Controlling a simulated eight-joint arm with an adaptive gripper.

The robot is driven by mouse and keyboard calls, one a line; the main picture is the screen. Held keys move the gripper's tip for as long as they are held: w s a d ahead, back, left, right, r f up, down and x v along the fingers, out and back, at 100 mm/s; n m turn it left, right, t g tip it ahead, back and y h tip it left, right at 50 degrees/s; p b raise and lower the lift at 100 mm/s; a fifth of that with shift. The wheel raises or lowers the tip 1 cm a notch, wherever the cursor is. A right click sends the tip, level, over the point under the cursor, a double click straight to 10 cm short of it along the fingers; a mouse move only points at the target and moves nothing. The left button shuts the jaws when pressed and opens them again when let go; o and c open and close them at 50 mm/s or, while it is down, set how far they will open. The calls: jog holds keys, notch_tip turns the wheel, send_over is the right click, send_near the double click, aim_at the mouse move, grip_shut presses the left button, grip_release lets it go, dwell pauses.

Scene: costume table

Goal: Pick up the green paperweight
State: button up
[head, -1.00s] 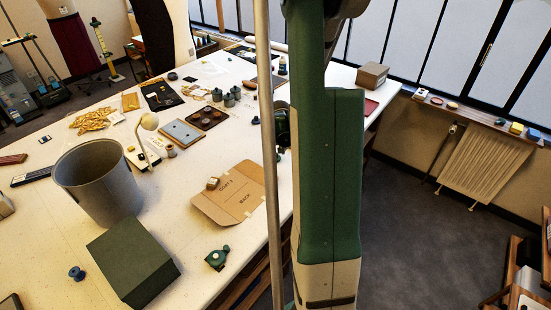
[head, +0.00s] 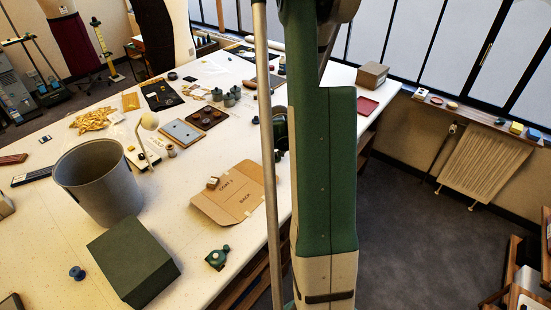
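A small dark green object with a rounded knob (head: 217,257) lies on the white table near its front right edge. It may be the green paperweight, but it is too small to be sure. Several grey-green weight-like pieces (head: 229,99) stand farther back, beside a dark tray of round brown pieces (head: 206,118). My green and beige arm rises through the middle of the head view, right of the table's near edge. My gripper is not visible, and a dark part of my arm shows behind the pole.
A grey bin (head: 98,190) and a dark green box (head: 133,262) stand left of the small green object. An opened cardboard piece (head: 235,193) lies behind it. A lamp (head: 148,122) stands farther back. Bare table surrounds the small green object.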

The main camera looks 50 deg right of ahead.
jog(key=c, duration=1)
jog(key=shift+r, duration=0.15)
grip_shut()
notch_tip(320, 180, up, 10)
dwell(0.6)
